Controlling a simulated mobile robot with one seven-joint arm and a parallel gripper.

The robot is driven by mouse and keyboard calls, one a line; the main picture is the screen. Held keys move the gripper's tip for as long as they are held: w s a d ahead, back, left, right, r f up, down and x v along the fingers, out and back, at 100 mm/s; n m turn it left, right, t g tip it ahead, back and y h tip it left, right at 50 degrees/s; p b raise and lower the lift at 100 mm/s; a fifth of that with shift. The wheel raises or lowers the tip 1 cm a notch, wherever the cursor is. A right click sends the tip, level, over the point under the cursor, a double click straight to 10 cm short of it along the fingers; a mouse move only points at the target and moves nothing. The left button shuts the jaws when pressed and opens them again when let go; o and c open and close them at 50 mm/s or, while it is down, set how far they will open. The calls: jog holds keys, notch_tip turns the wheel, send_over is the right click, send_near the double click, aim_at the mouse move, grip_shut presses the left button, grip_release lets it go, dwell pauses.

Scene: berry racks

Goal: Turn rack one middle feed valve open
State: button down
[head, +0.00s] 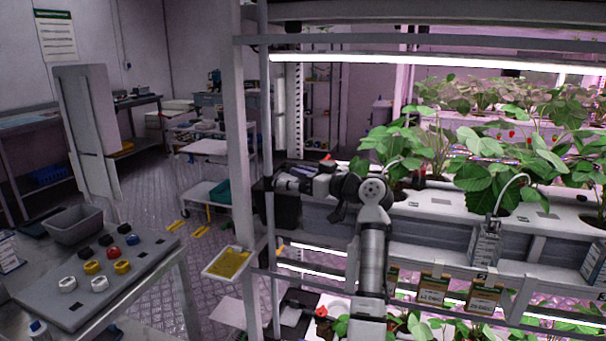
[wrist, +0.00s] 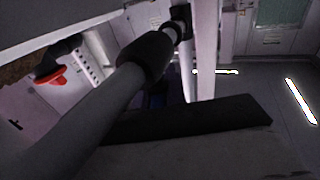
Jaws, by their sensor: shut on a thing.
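The middle feed valve shows in the head view as a small red-orange handle (head: 327,157) at the left end of the rack's middle shelf. My gripper (head: 318,180) is right at it, below and in front of the red part. The jaws are shut on the valve, but the grip itself is mostly hidden by my own arm. In the wrist view a red handle (wrist: 51,76) on a dark body shows at upper left; I cannot tell which valve it belongs to. A thick grey pipe-like cylinder (wrist: 85,120) with a black collar crosses that dark view.
A lower red handle (head: 321,312) sits near the bottom shelf. Strawberry plants (head: 480,165) and label cards (head: 433,290) are to the right. The rack's left post (head: 238,130) and a yellow card tray (head: 230,263) are at left.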

jog(key=c, duration=1.4)
grip_release()
jog(key=shift+c, duration=0.2)
jog(key=b+v, duration=0.3)
jog(key=v, duration=1)
jog(key=shift+s+d, duration=0.2)
jog(key=shift+d, duration=0.1)
